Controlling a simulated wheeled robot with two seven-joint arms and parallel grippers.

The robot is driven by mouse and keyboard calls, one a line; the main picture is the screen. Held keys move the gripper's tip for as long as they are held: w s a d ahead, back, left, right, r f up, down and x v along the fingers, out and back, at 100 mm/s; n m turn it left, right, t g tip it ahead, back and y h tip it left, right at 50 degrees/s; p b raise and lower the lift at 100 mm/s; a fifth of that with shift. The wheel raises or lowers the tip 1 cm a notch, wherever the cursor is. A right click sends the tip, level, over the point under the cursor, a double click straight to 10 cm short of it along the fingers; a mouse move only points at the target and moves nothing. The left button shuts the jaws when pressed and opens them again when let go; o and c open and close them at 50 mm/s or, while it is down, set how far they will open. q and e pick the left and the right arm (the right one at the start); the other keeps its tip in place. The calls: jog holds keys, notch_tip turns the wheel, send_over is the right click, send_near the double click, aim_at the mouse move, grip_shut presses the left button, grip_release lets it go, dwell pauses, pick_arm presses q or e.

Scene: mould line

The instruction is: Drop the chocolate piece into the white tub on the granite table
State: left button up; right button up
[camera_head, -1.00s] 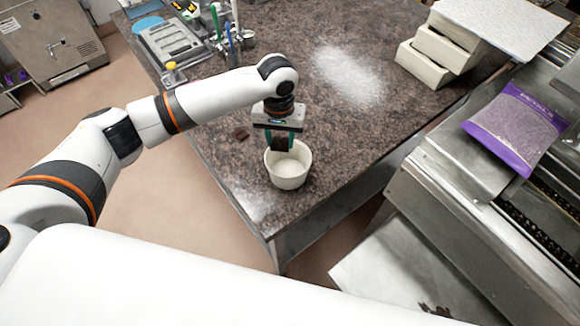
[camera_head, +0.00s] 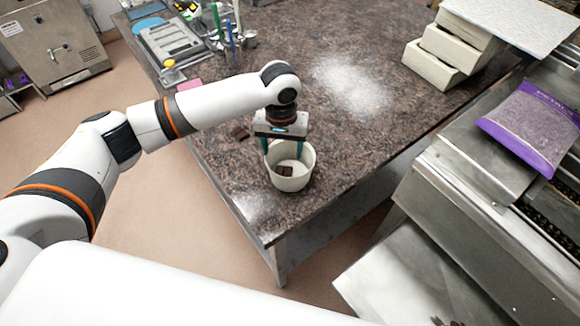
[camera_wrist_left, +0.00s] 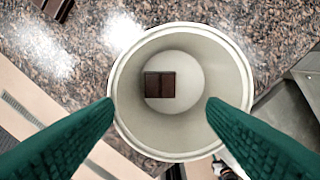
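The white tub (camera_head: 291,182) stands upright on the granite table (camera_head: 330,135) near its front edge. The dark brown chocolate piece (camera_head: 285,171) lies inside the tub. In the left wrist view the chocolate piece (camera_wrist_left: 160,84) lies on the floor of the tub (camera_wrist_left: 215,85), left of its middle. My left gripper (camera_head: 281,150) is just above the tub. Its green fingers are spread wide with nothing between them, and in the left wrist view the open fingers (camera_wrist_left: 158,104) show over the tub's near rim. My right gripper is not in view.
Another dark chocolate piece (camera_head: 239,132) lies on the table left of the tub. White powder (camera_head: 352,84) is spread behind it. Cream blocks (camera_head: 440,60) are stacked at the back right. A purple bag (camera_head: 535,127) lies on the steel machine at right.

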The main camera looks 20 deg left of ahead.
pick_arm(q)
notch_tip(320, 180, up, 12)
jog(key=b, duration=0.2)
dwell(0.5)
dwell(0.4)
